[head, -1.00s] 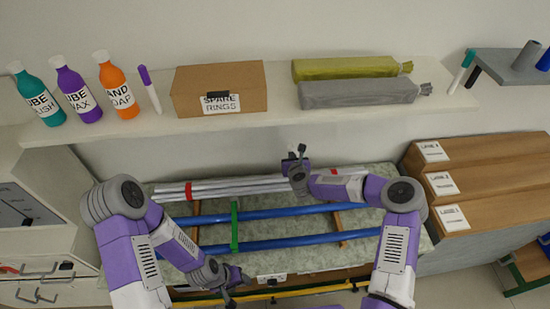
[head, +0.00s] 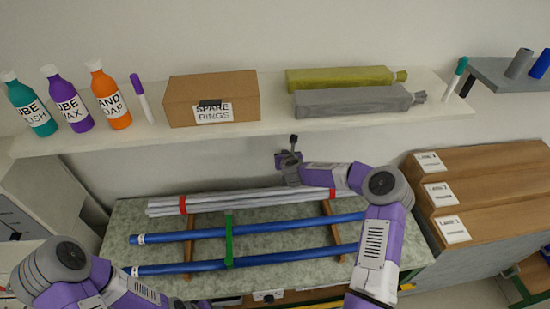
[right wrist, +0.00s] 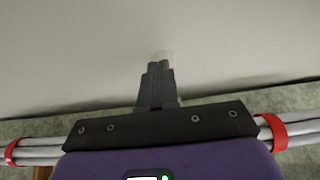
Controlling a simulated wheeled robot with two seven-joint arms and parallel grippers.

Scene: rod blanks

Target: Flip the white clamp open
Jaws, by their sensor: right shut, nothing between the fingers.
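My right gripper (head: 293,142) is above and behind the middle of the grey rod bundle (head: 240,199), with its fingers shut and empty. In the right wrist view the two fingers (right wrist: 160,68) are together, pointing toward the wall. A small pale patch (right wrist: 166,55) shows at their tips; I cannot tell whether it is the white clamp. No white clamp is clearly visible in the head view; the right gripper and forearm cover part of the bundle. My left gripper is out of view below the frame.
Red bands (right wrist: 273,132) circle the grey bundle. The rods lie on brown supports on a speckled bench (head: 120,222). A shelf (head: 60,145) above holds bottles, a spare-rings box (head: 210,98) and wrapped bundles. Wooden lane boxes (head: 490,190) stand at right.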

